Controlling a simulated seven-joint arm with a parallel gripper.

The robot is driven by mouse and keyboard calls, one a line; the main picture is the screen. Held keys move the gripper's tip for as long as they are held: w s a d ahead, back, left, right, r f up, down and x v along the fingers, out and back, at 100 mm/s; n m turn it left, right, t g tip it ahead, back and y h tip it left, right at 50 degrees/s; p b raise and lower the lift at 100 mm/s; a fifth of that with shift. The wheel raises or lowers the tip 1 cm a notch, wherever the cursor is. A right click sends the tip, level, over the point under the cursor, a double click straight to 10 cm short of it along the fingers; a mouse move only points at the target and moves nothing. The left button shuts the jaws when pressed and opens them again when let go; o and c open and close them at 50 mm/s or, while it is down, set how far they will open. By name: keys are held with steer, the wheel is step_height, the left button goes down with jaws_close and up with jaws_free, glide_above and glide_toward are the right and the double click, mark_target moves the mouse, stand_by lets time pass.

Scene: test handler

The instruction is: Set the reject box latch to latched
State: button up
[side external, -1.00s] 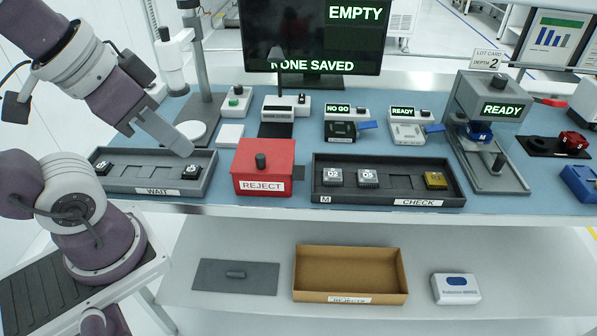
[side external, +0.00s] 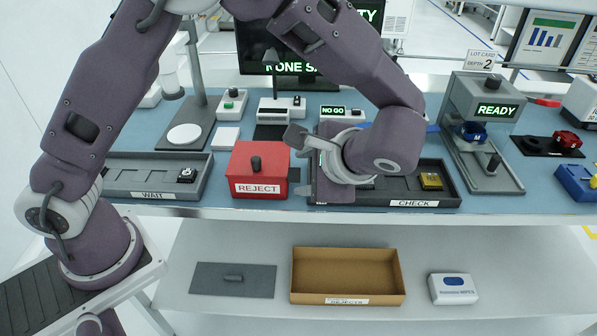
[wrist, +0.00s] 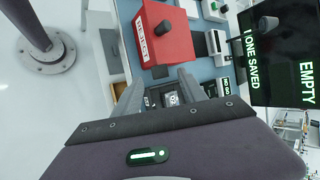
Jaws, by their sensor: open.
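The red reject box (side external: 259,168) stands on the blue bench top, with a white REJECT label and a black knob on its lid. It also shows in the wrist view (wrist: 167,33), ahead of my fingers. A small dark tab (side external: 294,174) projects at the box's right side, partly hidden by my arm; it may be the latch, but its setting cannot be told. My gripper (wrist: 160,77) is open and empty, above the left part of the CHECK tray (side external: 412,203), right of the box. A chip marked 02 (wrist: 172,98) shows between its fingers, below them.
The WAIT tray (side external: 148,194) lies left of the box. A tall grey stand (side external: 195,80) and a monitor (side external: 258,65) rise behind. A cardboard rejects bin (side external: 347,298) sits on the lower shelf. The READY handler (side external: 482,120) stands at the right.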

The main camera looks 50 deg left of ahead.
mark_target(295, 174)
steer(key=x, duration=0.3)
steer(key=shift+a+f, duration=0.1)
steer(key=shift+f, duration=0.05)
jaws_close()
steer(key=shift+w, duration=0.1)
steer(key=w+a+g+h, duration=0.1)
steer(key=a+r+g+h, duration=0.1)
steer(key=h, duration=0.1)
steer(key=shift+w+r+m, duration=0.3)
steer(key=shift+w+m, duration=0.1)
steer(key=shift+w+a+r+m+g+h, duration=0.1)
steer(key=shift+w+a+m+g+h, duration=0.1)
steer(key=shift+w+a+g+h, duration=0.45)
steer(key=shift+w+a+r+m+g+h, duration=0.1)
steer(key=shift+w+a+m+g+h, duration=0.2)
steer(key=shift+g+h, duration=0.5)
jaws_free()
